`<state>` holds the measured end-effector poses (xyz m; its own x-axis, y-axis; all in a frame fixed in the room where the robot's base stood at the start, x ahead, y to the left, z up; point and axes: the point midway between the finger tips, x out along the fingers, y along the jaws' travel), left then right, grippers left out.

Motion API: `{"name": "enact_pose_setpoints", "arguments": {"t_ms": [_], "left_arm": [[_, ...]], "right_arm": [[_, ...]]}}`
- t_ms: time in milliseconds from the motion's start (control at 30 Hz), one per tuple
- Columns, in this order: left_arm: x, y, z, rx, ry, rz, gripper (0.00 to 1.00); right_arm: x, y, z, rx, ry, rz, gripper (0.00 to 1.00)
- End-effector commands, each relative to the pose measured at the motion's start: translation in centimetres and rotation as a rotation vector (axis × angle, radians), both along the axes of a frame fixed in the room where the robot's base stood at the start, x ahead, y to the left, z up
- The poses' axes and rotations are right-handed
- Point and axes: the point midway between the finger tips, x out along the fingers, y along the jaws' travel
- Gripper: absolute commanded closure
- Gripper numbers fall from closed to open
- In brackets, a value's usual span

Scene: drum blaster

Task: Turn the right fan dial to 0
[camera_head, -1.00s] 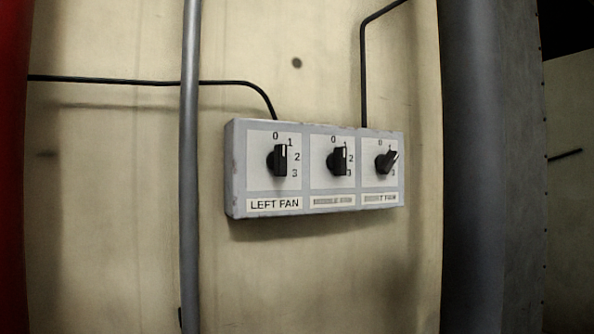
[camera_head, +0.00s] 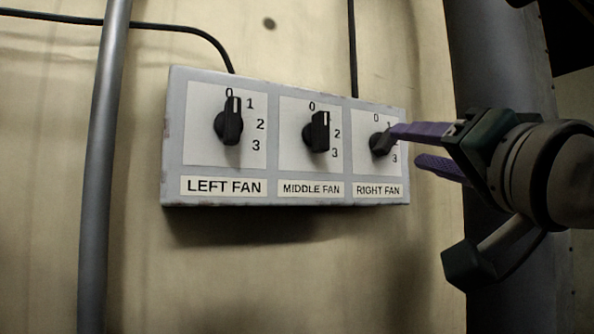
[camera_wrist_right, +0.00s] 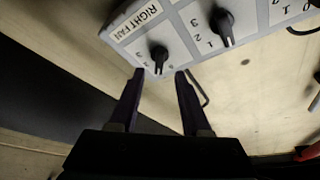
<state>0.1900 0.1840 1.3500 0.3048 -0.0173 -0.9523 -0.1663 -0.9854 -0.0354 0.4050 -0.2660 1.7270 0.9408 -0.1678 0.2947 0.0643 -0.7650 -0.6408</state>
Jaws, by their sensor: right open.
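The right fan dial (camera_head: 382,142) is a black knob on the right panel of a grey switch box (camera_head: 290,200), above a label reading RIGHT FAN. Its pointer leans up and to the right, away from the 0; the upper finger hides part of the number scale. My right gripper (camera_head: 402,146) comes in from the right with purple fingers, open and empty. In the head view its upper fingertip overlaps the dial's right edge; contact cannot be told. In the right wrist view the dial (camera_wrist_right: 158,54) lies ahead, between and beyond the fingertips (camera_wrist_right: 159,72). My left gripper is not in view.
The middle fan dial (camera_head: 318,132) and left fan dial (camera_head: 230,122) sit to the left on the same box. A grey vertical pipe (camera_head: 104,150) stands left of the box. Black cables run above it. A dark column (camera_head: 482,50) stands behind my right arm.

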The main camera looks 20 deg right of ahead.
Motion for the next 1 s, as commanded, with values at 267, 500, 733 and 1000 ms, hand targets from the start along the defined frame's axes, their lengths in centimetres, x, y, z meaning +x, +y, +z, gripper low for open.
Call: {"name": "enact_pose_setpoints", "arguments": {"t_ms": [267,500,733,1000], "left_arm": [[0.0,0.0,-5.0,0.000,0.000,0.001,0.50],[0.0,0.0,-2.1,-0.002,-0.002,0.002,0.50],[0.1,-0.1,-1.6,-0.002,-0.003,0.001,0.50],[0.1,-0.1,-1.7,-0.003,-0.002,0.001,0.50]], "right_arm": [[1.0,-0.3,0.0,0.001,-0.007,-0.004,0.53],[4.4,-1.0,2.0,0.003,0.005,-0.004,0.53],[5.7,-1.2,2.1,0.003,0.003,-0.005,0.53],[5.8,-1.3,2.0,0.003,0.001,-0.005,0.54]]}}
